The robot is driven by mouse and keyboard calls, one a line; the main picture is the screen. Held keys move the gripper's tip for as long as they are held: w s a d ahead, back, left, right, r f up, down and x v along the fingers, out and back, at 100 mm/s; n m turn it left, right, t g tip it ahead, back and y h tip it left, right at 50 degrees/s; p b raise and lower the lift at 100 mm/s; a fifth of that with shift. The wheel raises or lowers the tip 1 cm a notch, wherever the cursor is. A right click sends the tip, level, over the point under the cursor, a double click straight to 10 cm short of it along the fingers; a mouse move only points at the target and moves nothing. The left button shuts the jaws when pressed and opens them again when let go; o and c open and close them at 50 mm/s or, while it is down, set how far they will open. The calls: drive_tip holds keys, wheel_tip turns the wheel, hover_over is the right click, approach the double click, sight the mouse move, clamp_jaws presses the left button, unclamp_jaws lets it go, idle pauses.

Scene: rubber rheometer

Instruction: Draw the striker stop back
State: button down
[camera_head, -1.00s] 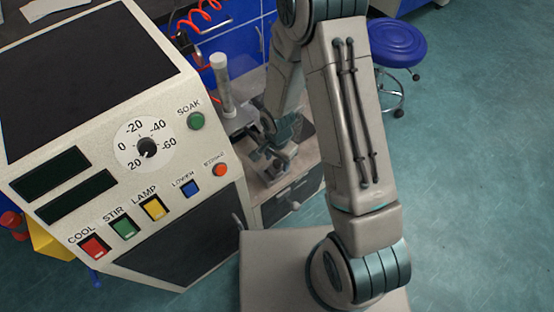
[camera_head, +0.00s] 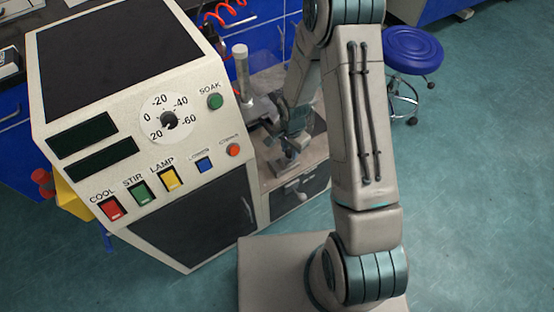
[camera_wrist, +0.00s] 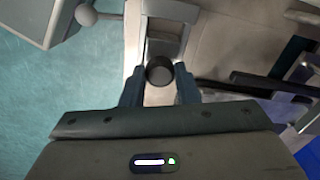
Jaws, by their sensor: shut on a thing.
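In the wrist view a dark round knob (camera_wrist: 159,70), which I take to be the striker stop, sits between the two fingers of my gripper (camera_wrist: 160,82). The fingers are shut on its sides. Behind it is a pale grey bracket or block (camera_wrist: 165,42). In the head view my gripper (camera_head: 291,150) is small and low over a metal fixture beside the white machine. The knob itself is hidden there, so I cannot tell how far back it stands.
The white control machine (camera_head: 150,210) with dial and coloured buttons stands close on the left. A blue stool (camera_head: 412,50) stands at the right on open green floor. A dark bar (camera_wrist: 265,84) lies right of my gripper in the wrist view.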

drive_tip(key=shift+w+d, duration=0.1)
drive_tip(key=shift+d, duration=0.4)
drive_tip(key=c, duration=1.1)
unclamp_jaws()
drive_tip(key=shift+a, duration=0.15)
drive_tip(key=shift+a+r, duration=0.15)
drive_tip(key=shift+r, duration=0.1)
wheel_tip(320, 180, up, 13)
drive_tip(key=p, duration=0.2)
drive_tip(key=shift+r, duration=0.2)
